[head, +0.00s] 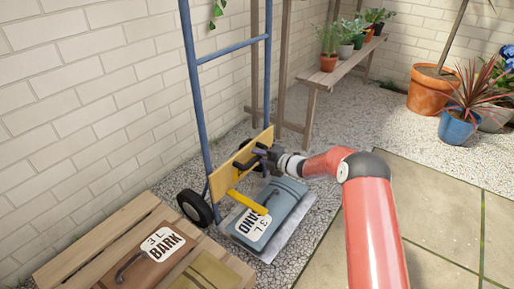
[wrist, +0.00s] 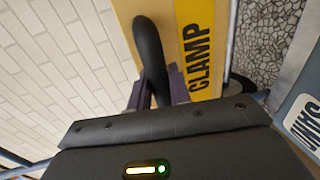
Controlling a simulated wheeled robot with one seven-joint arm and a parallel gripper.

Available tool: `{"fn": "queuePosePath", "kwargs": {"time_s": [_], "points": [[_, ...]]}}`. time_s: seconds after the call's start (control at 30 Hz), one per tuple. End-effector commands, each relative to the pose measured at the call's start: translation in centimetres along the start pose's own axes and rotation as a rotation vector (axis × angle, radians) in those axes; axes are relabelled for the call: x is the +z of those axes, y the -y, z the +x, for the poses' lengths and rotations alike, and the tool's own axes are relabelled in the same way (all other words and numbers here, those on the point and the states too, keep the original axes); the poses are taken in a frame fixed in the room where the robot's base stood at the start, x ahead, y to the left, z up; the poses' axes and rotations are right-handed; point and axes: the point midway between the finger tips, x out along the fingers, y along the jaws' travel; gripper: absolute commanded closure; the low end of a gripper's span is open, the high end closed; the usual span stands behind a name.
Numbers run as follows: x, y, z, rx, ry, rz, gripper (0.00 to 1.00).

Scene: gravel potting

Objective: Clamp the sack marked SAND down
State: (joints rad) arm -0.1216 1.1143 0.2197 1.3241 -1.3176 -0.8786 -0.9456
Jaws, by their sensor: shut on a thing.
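The blue-grey sack (head: 284,199) lies on the base plate of a blue hand truck (head: 196,110). Its white label is partly covered in the head view and reads as SAND. A corner of the label (wrist: 302,122) shows at the right of the wrist view. A yellow board marked CLAMP (wrist: 192,40) crosses the truck's frame above the sack; it also shows in the head view (head: 222,178). A yellow arm (head: 248,202) reaches from it over the sack; I cannot tell whether they touch. My gripper (wrist: 155,88) is shut on the board's black handle (wrist: 148,45).
A wooden pallet (head: 75,250) with a sack marked BARK (head: 140,250) and an olive sack (head: 205,275) is at the front left. The brick wall is close behind the truck. A plant bench (head: 335,75) stands at the back. Paving on the right is clear.

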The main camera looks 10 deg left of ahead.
Motion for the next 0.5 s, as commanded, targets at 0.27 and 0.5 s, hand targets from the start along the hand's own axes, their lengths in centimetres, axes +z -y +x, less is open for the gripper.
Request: {"fn": "queuePosePath", "kwargs": {"time_s": [0.27, 0.5], "points": [[-0.2, 6.7, 1.3, -0.006, -0.006, 0.003, 1.00], [-0.2, 9.0, 1.8, -0.005, -0.004, 0.003, 1.00]]}}
